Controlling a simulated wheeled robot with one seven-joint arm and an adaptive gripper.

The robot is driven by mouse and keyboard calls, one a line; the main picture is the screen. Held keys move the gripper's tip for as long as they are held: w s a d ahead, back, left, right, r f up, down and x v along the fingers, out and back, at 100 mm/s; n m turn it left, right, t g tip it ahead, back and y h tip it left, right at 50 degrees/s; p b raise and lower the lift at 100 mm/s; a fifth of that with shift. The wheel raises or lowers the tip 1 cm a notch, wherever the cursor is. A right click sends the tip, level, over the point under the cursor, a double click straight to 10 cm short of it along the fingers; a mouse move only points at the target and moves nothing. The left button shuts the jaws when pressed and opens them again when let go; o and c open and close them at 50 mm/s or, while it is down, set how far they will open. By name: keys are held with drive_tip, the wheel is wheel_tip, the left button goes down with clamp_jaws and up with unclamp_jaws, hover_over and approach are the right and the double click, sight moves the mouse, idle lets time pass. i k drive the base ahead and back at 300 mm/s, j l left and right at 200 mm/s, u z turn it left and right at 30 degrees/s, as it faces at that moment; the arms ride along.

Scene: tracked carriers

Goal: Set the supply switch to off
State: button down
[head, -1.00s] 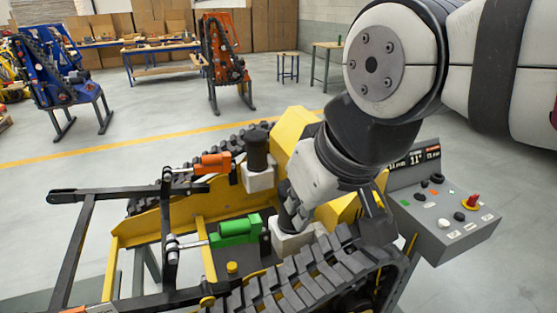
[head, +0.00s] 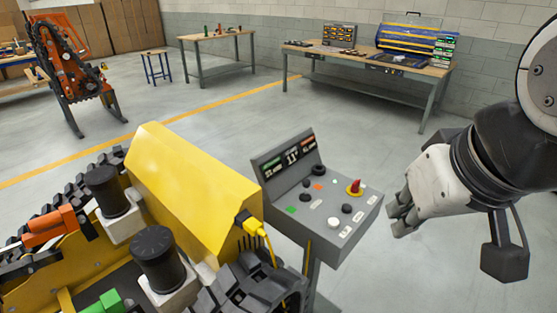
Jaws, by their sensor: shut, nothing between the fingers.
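A grey control console (head: 345,240) on a post stands at the middle right, with a small lit display (head: 288,156) at its back. On its sloped top are black knobs, small coloured buttons and a red handle (head: 356,185) on a yellow base. The labels are too small to read, so I cannot tell which control is the supply switch. My gripper (head: 396,218) is shut and empty, just right of the console's right edge and apart from the controls in the picture.
A yellow tracked carrier (head: 190,190) with black knobs on pale blocks stands left of the console. A yellow plug and cable (head: 257,228) hang at its end. Workbenches (head: 365,66) and an orange machine (head: 75,70) stand behind. The floor between is clear.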

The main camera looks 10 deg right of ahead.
sight(354, 189)
drive_tip(key=i+l+u, duration=0.25)
drive_tip(key=l, duration=0.15)
drive_tip(key=l+u, duration=0.25)
drive_tip(key=l, duration=0.2)
drive_tip(key=i+l+u, duration=0.1)
drive_tip(key=l+u, duration=0.15)
drive_tip(key=l, duration=0.2)
